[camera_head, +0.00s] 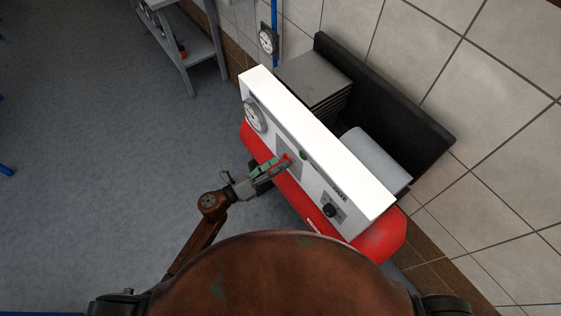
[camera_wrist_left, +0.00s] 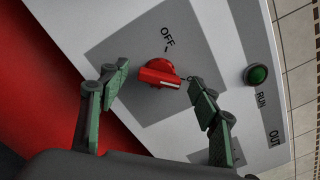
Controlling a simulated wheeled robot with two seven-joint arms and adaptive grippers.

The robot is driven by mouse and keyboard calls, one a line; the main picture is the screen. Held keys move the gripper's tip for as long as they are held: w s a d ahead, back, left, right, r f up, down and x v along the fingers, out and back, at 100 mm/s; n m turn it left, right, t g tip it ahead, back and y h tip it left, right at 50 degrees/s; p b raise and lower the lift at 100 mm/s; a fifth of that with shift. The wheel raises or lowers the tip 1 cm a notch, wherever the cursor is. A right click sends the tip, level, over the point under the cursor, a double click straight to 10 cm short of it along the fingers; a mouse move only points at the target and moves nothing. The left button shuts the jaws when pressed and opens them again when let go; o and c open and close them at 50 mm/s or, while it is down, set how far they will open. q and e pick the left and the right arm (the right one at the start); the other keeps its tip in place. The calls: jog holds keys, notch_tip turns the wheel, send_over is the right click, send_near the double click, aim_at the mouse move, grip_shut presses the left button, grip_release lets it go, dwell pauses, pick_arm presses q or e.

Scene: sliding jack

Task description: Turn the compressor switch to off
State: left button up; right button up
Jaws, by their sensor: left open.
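The compressor (camera_head: 325,155) has a white panel on a red tank. Its red rotary switch (camera_wrist_left: 159,72) sits on a grey plate in the left wrist view, with the OFF label above it. The knob's handle, with a pale mark, points right, away from OFF. The switch also shows in the head view (camera_head: 286,161), partly behind my gripper. My left gripper (camera_head: 277,165) is open at the panel. In the left wrist view its green fingertips (camera_wrist_left: 158,80) are on either side of the knob; contact is unclear. My right gripper is not in view.
A green RUN light (camera_wrist_left: 257,75) is right of the switch. A gauge (camera_head: 254,115) and a black knob (camera_head: 330,210) are elsewhere on the panel. A tiled wall (camera_head: 490,130) stands behind. The floor (camera_head: 90,150) at left is clear; a grey shelf (camera_head: 195,50) stands beyond.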

pick_arm(q)
jog(key=shift+w+d, duration=0.4)
jog(key=shift+d, duration=0.2)
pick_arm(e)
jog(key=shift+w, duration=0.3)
pick_arm(q)
jog(key=shift+c, duration=0.7)
jog(key=c, duration=1)
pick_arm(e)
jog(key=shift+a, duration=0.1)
